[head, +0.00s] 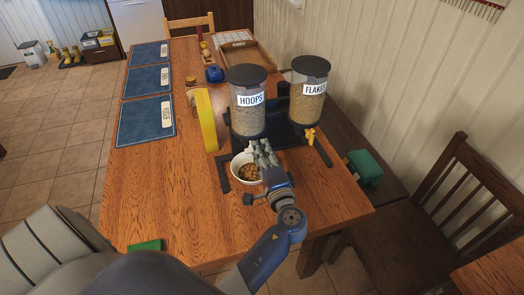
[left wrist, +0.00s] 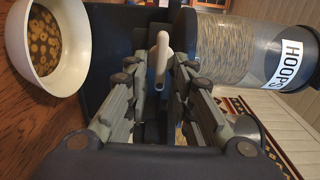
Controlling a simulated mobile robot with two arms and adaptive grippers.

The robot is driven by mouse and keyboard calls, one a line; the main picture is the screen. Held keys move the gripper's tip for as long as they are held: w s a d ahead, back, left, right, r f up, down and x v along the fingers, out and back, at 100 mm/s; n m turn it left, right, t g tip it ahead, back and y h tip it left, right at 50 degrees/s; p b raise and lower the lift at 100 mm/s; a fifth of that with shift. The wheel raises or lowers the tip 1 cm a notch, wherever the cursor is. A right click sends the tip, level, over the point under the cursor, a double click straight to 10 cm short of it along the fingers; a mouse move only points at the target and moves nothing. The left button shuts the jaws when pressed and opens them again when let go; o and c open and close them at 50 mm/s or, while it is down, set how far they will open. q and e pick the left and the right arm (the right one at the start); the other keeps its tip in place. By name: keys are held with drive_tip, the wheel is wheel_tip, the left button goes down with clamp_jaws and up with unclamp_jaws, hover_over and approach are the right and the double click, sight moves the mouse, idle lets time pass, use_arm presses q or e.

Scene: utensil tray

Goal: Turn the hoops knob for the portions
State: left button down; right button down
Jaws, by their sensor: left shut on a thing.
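The hoops dispenser (head: 247,115) is a clear canister with a dark lid and a HOOPS label, standing on a black base (head: 285,133). It also shows in the left wrist view (left wrist: 225,50). My left gripper (head: 262,147) is at the front of its base. In the left wrist view its fingers (left wrist: 162,80) are shut on a pale knob (left wrist: 161,48). The head view hides this knob behind the gripper. A white bowl (head: 236,172) with hoops in it stands under the dispenser, beside the gripper; it also shows in the left wrist view (left wrist: 82,50). My right gripper is not in view.
The flakes dispenser (head: 308,100), with a yellow-orange knob (head: 310,136), stands to the right. A yellow box (head: 206,120) stands close on the left. Blue placemats (head: 145,122) lie at the left edge. A wooden tray (head: 262,58) is behind. The table's front left is mostly clear.

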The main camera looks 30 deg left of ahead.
use_arm(q)
drive_tip(key=shift+a+r, duration=0.1)
drive_tip(key=shift+r, duration=0.1)
idle(0.3)
drive_tip(key=c, duration=1.7)
unclamp_jaws()
drive_tip(key=shift+w+f, duration=0.1)
drive_tip(key=shift+f, duration=0.05)
drive_tip(key=v, duration=0.7)
